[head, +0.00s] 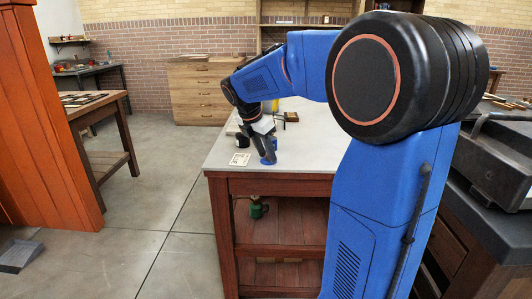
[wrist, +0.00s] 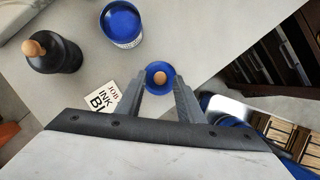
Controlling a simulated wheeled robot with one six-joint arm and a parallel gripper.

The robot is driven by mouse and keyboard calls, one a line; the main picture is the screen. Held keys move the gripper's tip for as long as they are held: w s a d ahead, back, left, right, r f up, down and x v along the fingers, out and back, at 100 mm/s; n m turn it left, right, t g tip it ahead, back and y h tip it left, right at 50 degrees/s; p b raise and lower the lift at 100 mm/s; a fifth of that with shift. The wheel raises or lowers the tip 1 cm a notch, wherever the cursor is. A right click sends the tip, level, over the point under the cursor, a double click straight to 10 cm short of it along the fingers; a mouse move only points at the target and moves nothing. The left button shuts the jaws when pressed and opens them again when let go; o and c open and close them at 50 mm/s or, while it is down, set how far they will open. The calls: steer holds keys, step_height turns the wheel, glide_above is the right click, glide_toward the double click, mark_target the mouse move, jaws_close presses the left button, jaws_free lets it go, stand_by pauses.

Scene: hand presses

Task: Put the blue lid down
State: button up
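The blue lid (wrist: 151,84), a small round disc with a pale wooden knob, is between my gripper's fingertips (wrist: 161,84) in the wrist view. The fingers meet its opposite sides, and my gripper is shut on it. An open can with blue contents (wrist: 122,22) stands on the grey tabletop (wrist: 190,40), apart from the lid. In the head view my gripper (head: 267,153) is low over the table's near left part. A blue shape shows there, but I cannot tell lid from can. The lid's underside is hidden.
A black bottle-like piece with a wooden knob (wrist: 60,55) stands left of the can in the wrist view. A printed card (wrist: 103,98) lies flat near the left finger. The table's near edge (head: 270,174) is close. Bare tabletop lies to the right (head: 310,150).

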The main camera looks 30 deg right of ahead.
steer(key=v, duration=1.2)
steer(key=s+a+f+m+t+y, duration=0.1)
steer(key=s+a+f+m, duration=0.2)
steer(key=s+f+m, duration=0.3)
steer(key=s+a+f+m+t+y, duration=0.1)
steer(key=s+f+m, duration=0.5)
steer(key=s, duration=0.7)
steer(key=s+a+f+m+t+y, duration=0.2)
steer(key=s+a+f+m, duration=0.4)
steer(key=s, duration=0.4)
steer(key=shift+f+m, duration=0.6)
steer(key=shift+m, duration=0.5)
